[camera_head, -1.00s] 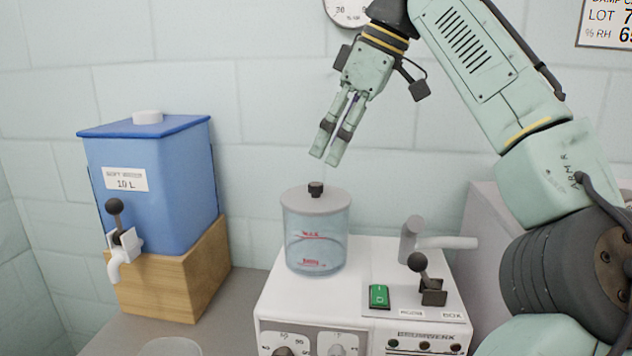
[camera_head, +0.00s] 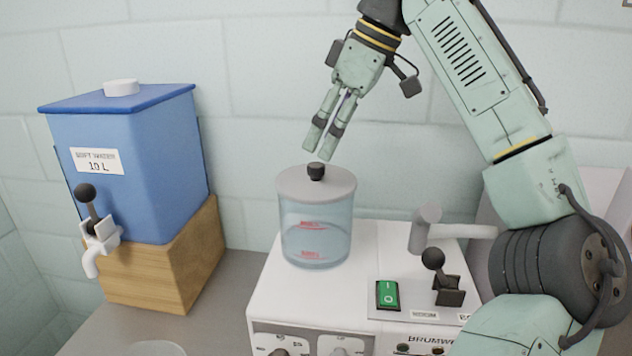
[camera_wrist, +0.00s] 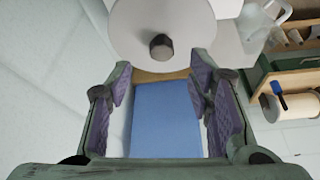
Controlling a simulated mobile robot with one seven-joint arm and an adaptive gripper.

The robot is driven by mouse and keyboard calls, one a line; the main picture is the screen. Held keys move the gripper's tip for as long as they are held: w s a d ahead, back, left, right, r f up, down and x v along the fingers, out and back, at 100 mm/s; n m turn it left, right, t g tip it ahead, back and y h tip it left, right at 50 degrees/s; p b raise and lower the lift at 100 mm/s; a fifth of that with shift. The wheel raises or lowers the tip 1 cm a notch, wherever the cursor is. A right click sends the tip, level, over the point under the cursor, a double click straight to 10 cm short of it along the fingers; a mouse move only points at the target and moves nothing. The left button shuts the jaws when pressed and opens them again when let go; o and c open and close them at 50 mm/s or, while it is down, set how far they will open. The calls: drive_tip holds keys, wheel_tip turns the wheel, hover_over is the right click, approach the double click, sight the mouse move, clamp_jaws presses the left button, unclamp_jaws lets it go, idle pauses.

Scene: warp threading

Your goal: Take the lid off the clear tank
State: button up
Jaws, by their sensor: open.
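The clear tank (camera_head: 316,232) stands upright on the white machine, with red marks on its wall. Its grey lid (camera_head: 300,186) is on top and has a black knob (camera_head: 316,171) at the centre. My gripper (camera_head: 320,154) is open and empty, just above the knob, its fingers pointing down and slightly left. In the wrist view the lid (camera_wrist: 185,20) and knob (camera_wrist: 161,46) lie at the top, beyond the open fingers (camera_wrist: 163,80). The knob is not between the fingers.
A blue water container (camera_head: 130,170) with a tap stands on a wooden block (camera_head: 165,265) at left. On the machine (camera_head: 290,300), a grey spout (camera_head: 425,230), a black lever (camera_head: 440,275) and a green switch (camera_head: 387,295) stand right of the tank. A tiled wall is behind.

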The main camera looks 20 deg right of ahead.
sight(317, 164)
drive_tip(key=shift+x, duration=2.3)
drive_tip(key=shift+s+d, duration=0.1)
drive_tip(key=shift+s, duration=0.05)
drive_tip(key=shift+c, duration=0.4)
clamp_jaws()
